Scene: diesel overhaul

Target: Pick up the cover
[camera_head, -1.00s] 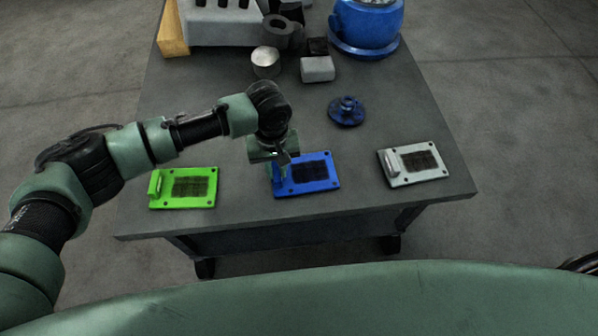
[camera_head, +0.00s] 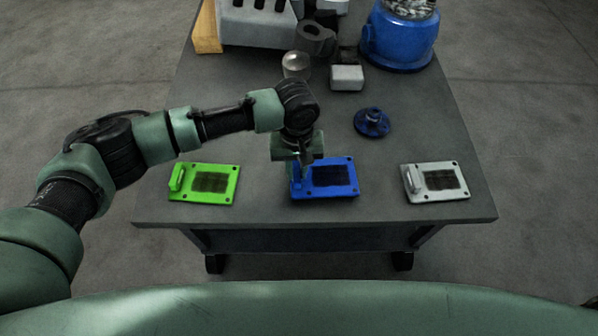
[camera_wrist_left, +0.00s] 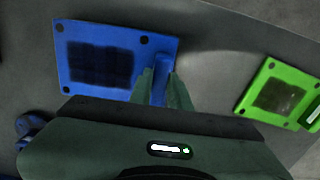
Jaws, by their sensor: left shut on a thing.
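Three flat covers with dark grids and raised handles lie in a row near the table's front edge. The green cover (camera_head: 204,184) is on the left, the blue cover (camera_head: 330,179) in the middle and the grey cover (camera_head: 436,183) on the right. My left gripper (camera_head: 298,178) points down at the blue cover's left end and is shut on its handle. The left wrist view shows the fingers (camera_wrist_left: 162,88) on either side of the handle of the blue cover (camera_wrist_left: 108,60). The green cover (camera_wrist_left: 279,92) lies apart there. The right gripper is not in view.
On the table (camera_head: 240,120), a blue flanged part (camera_head: 372,122) lies behind the covers. A silver cylinder (camera_head: 296,65), a light grey block (camera_head: 347,77) and a large blue housing (camera_head: 400,40) stand at the back. Bare tabletop separates the covers.

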